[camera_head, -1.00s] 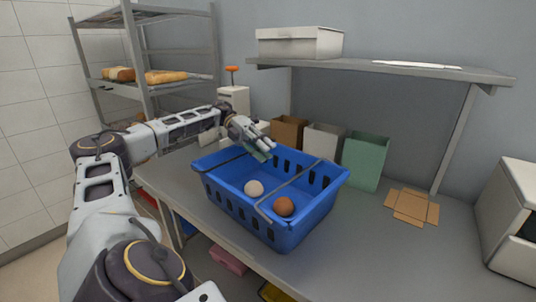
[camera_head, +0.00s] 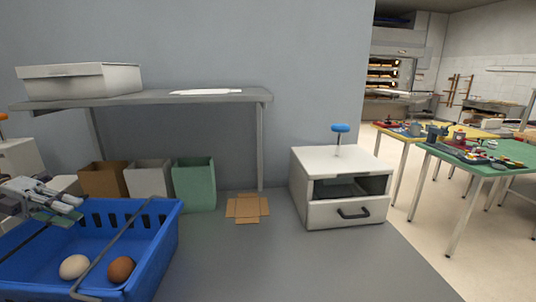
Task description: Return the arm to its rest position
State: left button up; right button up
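My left gripper (camera_head: 62,194) is at the left edge of the head view, above the back left part of the blue basket (camera_head: 158,262). Its fingers point right, and the gap between them is too small to judge. Most of my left arm is out of the picture. A pale egg (camera_head: 74,267) and a brown egg (camera_head: 121,269) lie in the basket, apart from the gripper. My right arm and gripper are not in view.
Brown (camera_head: 104,180), white (camera_head: 148,180) and green (camera_head: 194,185) open boxes stand behind the basket. A flat cardboard piece (camera_head: 248,208) lies right of them. A white drawer unit (camera_head: 340,187) with a blue knob stands further right. The grey counter (camera_head: 290,262) is clear in front.

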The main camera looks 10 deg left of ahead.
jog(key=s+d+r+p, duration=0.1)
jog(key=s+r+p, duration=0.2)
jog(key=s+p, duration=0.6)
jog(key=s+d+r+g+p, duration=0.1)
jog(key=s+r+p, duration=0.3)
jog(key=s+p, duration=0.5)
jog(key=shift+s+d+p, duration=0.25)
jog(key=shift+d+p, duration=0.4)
jog(key=shift+p, duration=0.4)
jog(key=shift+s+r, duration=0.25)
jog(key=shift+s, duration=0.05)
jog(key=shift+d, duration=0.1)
